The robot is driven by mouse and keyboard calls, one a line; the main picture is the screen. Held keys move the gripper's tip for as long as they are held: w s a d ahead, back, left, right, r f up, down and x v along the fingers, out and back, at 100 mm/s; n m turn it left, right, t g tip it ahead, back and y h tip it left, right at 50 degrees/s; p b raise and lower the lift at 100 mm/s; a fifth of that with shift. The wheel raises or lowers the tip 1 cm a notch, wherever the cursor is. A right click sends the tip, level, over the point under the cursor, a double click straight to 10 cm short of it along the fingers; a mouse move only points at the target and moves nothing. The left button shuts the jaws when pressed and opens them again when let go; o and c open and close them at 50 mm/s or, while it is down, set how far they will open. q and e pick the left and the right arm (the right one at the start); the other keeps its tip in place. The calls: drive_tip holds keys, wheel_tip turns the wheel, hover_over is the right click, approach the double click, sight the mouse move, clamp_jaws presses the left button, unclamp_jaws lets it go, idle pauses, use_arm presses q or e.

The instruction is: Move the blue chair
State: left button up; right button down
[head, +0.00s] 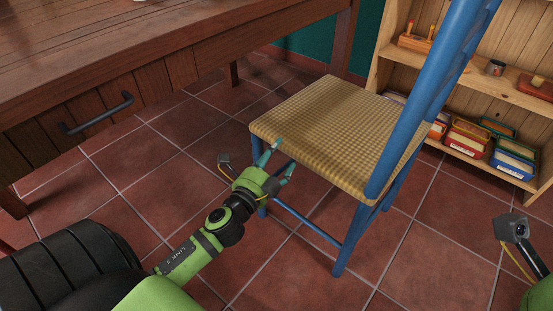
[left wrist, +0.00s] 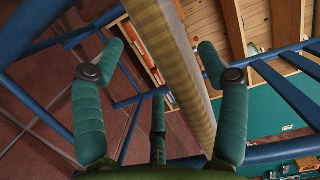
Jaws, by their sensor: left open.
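The blue chair (head: 398,115) stands upright on the tiled floor, with a woven straw seat (head: 335,115) and blue legs and back posts. My left gripper (head: 280,157) is at the seat's near-left edge, close to the front leg, with its teal fingers spread open. In the left wrist view, the open fingers (left wrist: 160,52) lie on both sides of the woven seat edge (left wrist: 178,60), with a third finger below. I cannot tell whether any finger touches the chair. At the lower right of the head view, only a wrist part of my right arm shows; its fingers are out of frame.
A wooden table (head: 130,50) with a dark drawer handle (head: 95,113) stands at the left, close to the chair. A wooden shelf (head: 505,90) with books (head: 468,138) stands behind the chair. Tiled floor (head: 400,255) is clear in front and at the right.

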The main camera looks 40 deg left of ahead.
sight(289, 141)
use_arm(q)
drive_tip(key=shift+w, duration=0.1)
drive_tip(key=shift+w+a+b, duration=0.25)
drive_tip(key=shift+w+b, duration=0.25)
drive_tip(key=shift+w, duration=1.2)
drive_tip(key=shift+w+a+b, duration=0.2)
drive_tip(key=shift+w+b, duration=0.3)
drive_tip(key=shift+w, duration=1.2)
clamp_jaws()
